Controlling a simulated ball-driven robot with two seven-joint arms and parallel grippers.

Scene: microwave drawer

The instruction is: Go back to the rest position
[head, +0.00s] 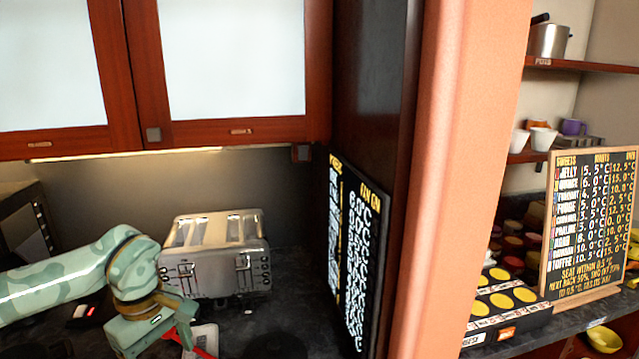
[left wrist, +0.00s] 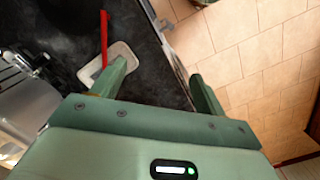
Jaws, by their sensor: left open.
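My left gripper (head: 165,340) is low in the head view, in front of the silver toaster (head: 215,255) and over the dark counter. In the left wrist view its two fingers (left wrist: 160,85) are spread apart with nothing between them. A whitish flat item (left wrist: 122,55) with a red bar (left wrist: 104,38) lies on the counter just beyond one finger; what it is I cannot tell. The other finger shows against the tiled floor. The toaster also shows at the left of the wrist view (left wrist: 25,110). My right gripper is out of view.
Wall cabinets (head: 230,60) hang above the counter. A dark panel with a lettered board (head: 355,255) and a salmon-coloured pillar (head: 475,150) stand right of the toaster. Beyond are shelves, a framed menu board (head: 590,225) and a box with yellow discs (head: 505,300).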

